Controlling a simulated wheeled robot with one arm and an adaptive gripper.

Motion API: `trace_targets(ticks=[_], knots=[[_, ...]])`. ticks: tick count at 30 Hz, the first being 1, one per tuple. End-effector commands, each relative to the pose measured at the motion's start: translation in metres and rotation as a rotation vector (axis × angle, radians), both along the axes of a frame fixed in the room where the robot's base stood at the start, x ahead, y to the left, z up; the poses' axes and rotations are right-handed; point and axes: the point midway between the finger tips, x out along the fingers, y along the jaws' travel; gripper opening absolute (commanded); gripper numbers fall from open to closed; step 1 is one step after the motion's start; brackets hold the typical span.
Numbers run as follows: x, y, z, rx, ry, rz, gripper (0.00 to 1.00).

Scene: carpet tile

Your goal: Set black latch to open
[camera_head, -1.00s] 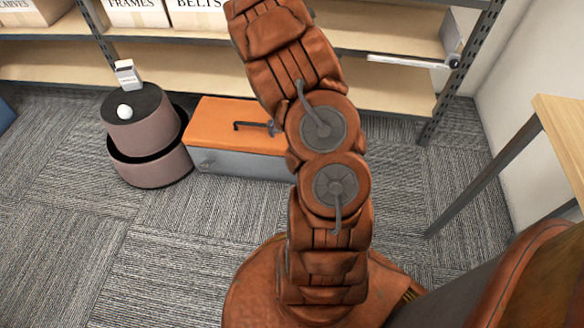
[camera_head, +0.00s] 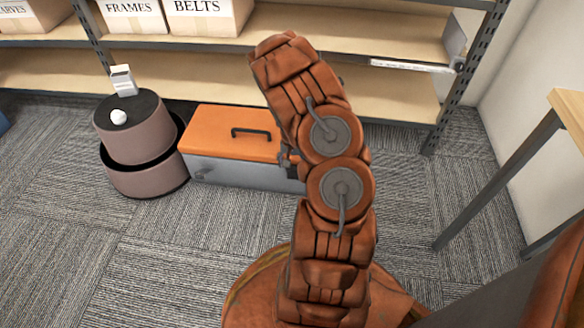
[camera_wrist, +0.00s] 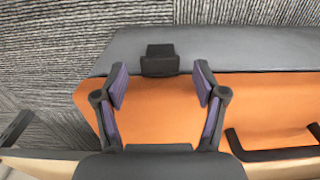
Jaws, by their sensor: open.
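The black latch (camera_wrist: 160,60) sits on the edge between the toolbox's orange lid and its grey side in the wrist view. The toolbox (camera_head: 225,140) stands on the carpet before the shelf, with a black handle (camera_head: 251,132) on its lid. The handle also shows at the lower right of the wrist view (camera_wrist: 275,147). My gripper (camera_wrist: 160,78) is open and empty above the lid. Its two purple-padded fingers point toward the latch, which lies just beyond and between the tips. In the head view my arm covers the toolbox's right end and most of my gripper.
A round brown stool-like thing (camera_head: 138,140) stands left of the toolbox, with a white ball (camera_head: 118,117) and a small white box (camera_head: 122,80) on top. Shelving (camera_head: 200,72) runs behind. A table (camera_head: 571,110) stands at the right. The carpet at front left is clear.

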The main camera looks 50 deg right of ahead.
Motion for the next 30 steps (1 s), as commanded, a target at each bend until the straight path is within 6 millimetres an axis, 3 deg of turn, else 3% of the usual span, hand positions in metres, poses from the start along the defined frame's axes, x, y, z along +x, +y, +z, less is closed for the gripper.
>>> trace_targets(ticks=[3, 11, 30], knots=[[-0.0003, 0.0001, -0.0104, 0.001, 0.000, -0.001, 0.71], [-0.0003, 0.0003, -0.0105, 0.001, 0.001, 0.000, 0.71], [-0.0004, 0.0003, -0.0104, 0.001, 0.001, 0.000, 0.04]])
